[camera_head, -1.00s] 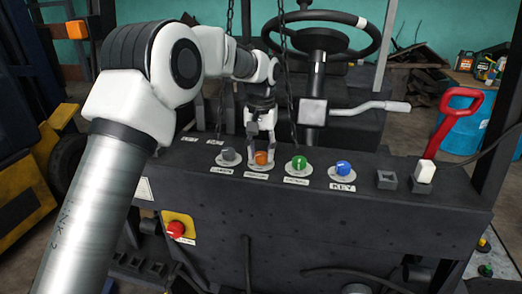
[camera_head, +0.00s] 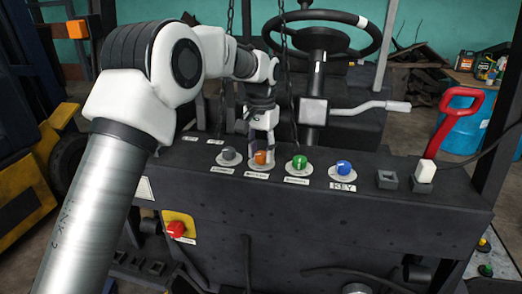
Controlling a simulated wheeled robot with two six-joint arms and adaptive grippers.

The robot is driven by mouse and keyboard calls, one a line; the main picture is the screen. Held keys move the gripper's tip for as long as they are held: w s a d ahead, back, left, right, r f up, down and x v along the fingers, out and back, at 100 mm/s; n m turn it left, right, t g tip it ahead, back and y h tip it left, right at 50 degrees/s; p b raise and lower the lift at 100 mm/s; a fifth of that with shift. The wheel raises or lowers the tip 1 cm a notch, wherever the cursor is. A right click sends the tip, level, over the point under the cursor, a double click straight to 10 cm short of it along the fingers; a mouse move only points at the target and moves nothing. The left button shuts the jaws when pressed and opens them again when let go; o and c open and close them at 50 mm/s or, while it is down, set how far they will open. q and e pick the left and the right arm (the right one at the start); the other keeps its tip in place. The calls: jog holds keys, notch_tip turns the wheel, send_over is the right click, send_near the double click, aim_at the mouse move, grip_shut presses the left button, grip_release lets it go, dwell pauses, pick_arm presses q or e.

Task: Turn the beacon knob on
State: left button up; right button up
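The orange knob (camera_head: 261,158) sits on a round pale plate on the dark console, between a grey knob (camera_head: 228,155) and a green knob (camera_head: 299,162). A blue knob (camera_head: 343,167) is further right, with a label reading KEY. The label under the orange knob is too small to read. My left gripper (camera_head: 260,150) points down over the orange knob, with its fingers around it and seemingly closed on it. The fingers hide part of the knob. My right gripper is not in view.
A red emergency-style button (camera_head: 176,229) is on the console's front. Two chains hang close to my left arm. A steering wheel (camera_head: 329,30) and a lever (camera_head: 370,107) stand behind the console.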

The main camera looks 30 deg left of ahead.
aim_at(262, 153)
pick_arm(q)
jog(key=o, duration=0.3)
jog(key=shift+f, duration=0.2)
jog(key=shift+o, duration=0.2)
jog(key=shift+w, duration=0.15)
notch_tip(262, 153, up, 12)
